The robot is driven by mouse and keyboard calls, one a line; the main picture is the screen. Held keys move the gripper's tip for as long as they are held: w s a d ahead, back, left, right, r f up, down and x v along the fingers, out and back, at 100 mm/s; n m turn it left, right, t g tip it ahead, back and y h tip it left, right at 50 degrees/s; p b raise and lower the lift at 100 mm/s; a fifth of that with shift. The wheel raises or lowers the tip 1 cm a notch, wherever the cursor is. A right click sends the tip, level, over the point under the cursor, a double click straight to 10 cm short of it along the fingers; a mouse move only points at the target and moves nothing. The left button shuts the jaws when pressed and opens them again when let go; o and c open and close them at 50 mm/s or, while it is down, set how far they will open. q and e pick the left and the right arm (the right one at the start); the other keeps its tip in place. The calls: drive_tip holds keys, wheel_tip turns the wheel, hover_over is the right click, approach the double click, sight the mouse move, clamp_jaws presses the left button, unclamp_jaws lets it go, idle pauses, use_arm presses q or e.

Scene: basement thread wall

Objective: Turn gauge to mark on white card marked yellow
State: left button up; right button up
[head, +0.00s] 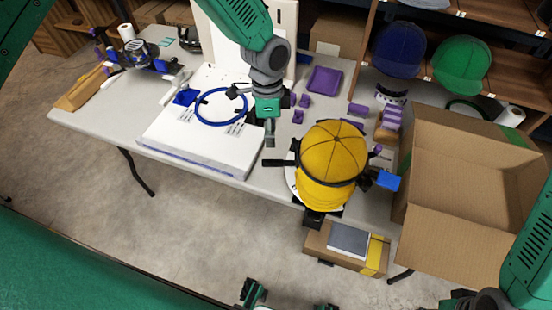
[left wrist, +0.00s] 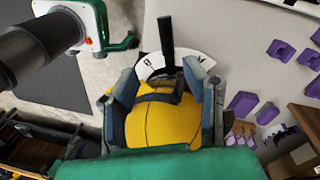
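The yellow cap (head: 333,150) sits on a round stand at the table's front edge, with a dark band around it. Under it shows a white card (head: 291,178) shaped like a dial, and a black pointer (head: 280,163) sticks out to the left. In the left wrist view the white card (left wrist: 150,66) bears dark marks too small to read surely, and the black pointer (left wrist: 167,42) stands over it. My left gripper (head: 269,138) hangs above and left of the cap. In the left wrist view its fingers (left wrist: 166,98) are apart, with the cap visible beyond them. Contact is not evident.
A white board (head: 205,145) with a blue ring (head: 222,106) lies left of the cap. Small purple blocks (head: 303,101) and a purple tray (head: 325,80) lie behind. A blue piece (head: 388,181) and a large open cardboard box (head: 465,190) are at the right.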

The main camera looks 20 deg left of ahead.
sight(271, 161)
use_arm(q)
drive_tip(key=shift+m, duration=0.4)
drive_tip(key=f, duration=0.3)
drive_tip(key=d+f, duration=0.1)
drive_tip(key=f, duration=0.5)
drive_tip(key=shift+d+f+p, duration=0.25)
drive_tip(key=shift+f+p, duration=0.05)
drive_tip(key=shift+p, duration=0.1)
drive_tip(key=a+f, duration=0.2)
drive_tip(key=shift+a+f, duration=0.3)
drive_tip(key=shift+f, duration=0.05)
drive_tip(key=shift+s, duration=0.1)
drive_tip(key=shift+d, duration=0.15)
drive_tip(key=shift+d+r, duration=0.1)
drive_tip(key=shift+d, duration=0.3)
drive_tip(key=shift+c, duration=1.2)
drive_tip(key=shift+d, duration=0.35)
drive_tip(key=c, duration=0.7)
drive_tip(key=shift+d+r, duration=0.1)
drive_tip(key=shift+d, duration=0.15)
clamp_jaws()
drive_tip(key=shift+a, duration=0.6)
drive_tip(key=shift+s, duration=0.1)
use_arm(e)
drive_tip(key=shift+a+r, duration=0.6)
drive_tip(key=shift+r, duration=0.05)
